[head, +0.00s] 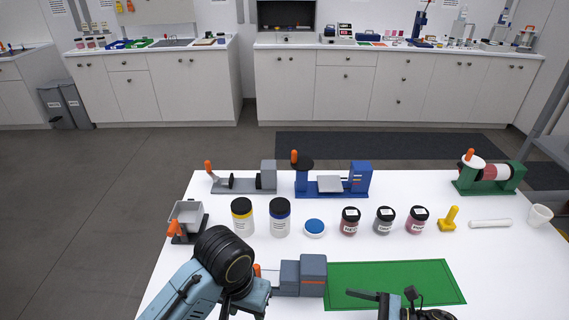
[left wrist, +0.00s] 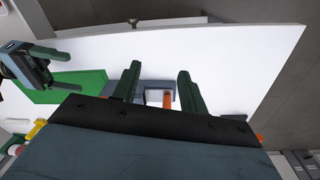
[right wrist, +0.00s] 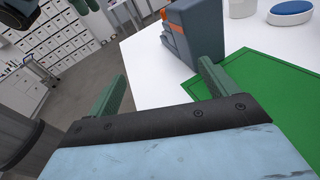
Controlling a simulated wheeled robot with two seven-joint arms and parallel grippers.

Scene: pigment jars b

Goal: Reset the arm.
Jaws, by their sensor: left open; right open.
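My left gripper (left wrist: 158,82) is open and empty in the left wrist view, with a finger on either side of a grey device with a white part. In the head view my left arm comes in at the bottom, and its hand is just left of the grey-blue block device (head: 302,276); its fingers are mostly hidden there. An orange lever (head: 257,270) shows beside the hand. My right gripper (right wrist: 163,85) is open and empty in the right wrist view, near the block device (right wrist: 188,35). In the head view it is at the bottom edge, over the green mat (head: 395,275).
Two larger jars with yellow and blue bands (head: 242,218), a blue-topped dish (head: 314,228) and three dark-lidded jars (head: 384,220) stand mid-table. A yellow tool (head: 449,218), white roll (head: 490,223) and white cup (head: 540,215) are right. Lever devices (head: 333,180) line the back.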

